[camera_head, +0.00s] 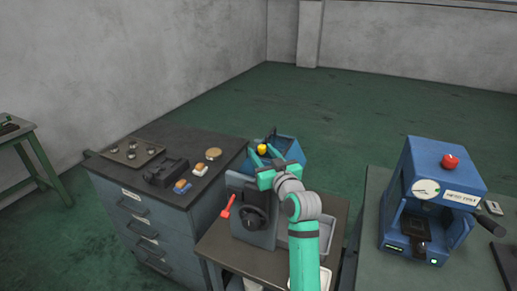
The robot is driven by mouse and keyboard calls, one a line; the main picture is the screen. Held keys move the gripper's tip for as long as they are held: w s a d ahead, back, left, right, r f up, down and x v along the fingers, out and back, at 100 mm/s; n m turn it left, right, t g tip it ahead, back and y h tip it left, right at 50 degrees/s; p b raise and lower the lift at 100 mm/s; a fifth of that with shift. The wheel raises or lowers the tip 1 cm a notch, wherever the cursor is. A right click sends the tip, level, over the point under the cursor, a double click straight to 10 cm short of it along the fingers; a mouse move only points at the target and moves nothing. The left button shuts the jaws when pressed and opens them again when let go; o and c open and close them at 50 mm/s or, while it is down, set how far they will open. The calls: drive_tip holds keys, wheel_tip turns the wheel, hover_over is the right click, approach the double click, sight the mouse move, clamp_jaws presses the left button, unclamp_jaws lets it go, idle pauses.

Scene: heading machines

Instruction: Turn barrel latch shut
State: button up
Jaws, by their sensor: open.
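A grey machine (237,190) with a dark handwheel (256,217) stands on a low table in the middle of the head view. A red-handled lever (227,207) slants up on its left side. A blue hopper-like part (289,150) with a yellow knob (262,149) sits at the back of the machine. My gripper (262,157) is open over the top of the machine, its fingers pointing away toward the yellow knob. I cannot tell whether they touch it. My arm hides part of the machine's right side, and I cannot make out for certain which part is the barrel latch.
A drawer cabinet (150,222) with small tools on top stands close on the left. A blue press (450,180) with a red button stands on a bench at right. A grey tray (322,235) lies beside my arm. The floor behind is clear.

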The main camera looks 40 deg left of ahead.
drive_tip(key=shift+w+a, duration=0.3)
drive_tip(key=shift+w, duration=0.6)
drive_tip(key=shift+w+a, duration=0.25)
drive_tip(key=shift+s+a, duration=0.15)
drive_tip(key=shift+a, duration=0.15)
clamp_jaws()
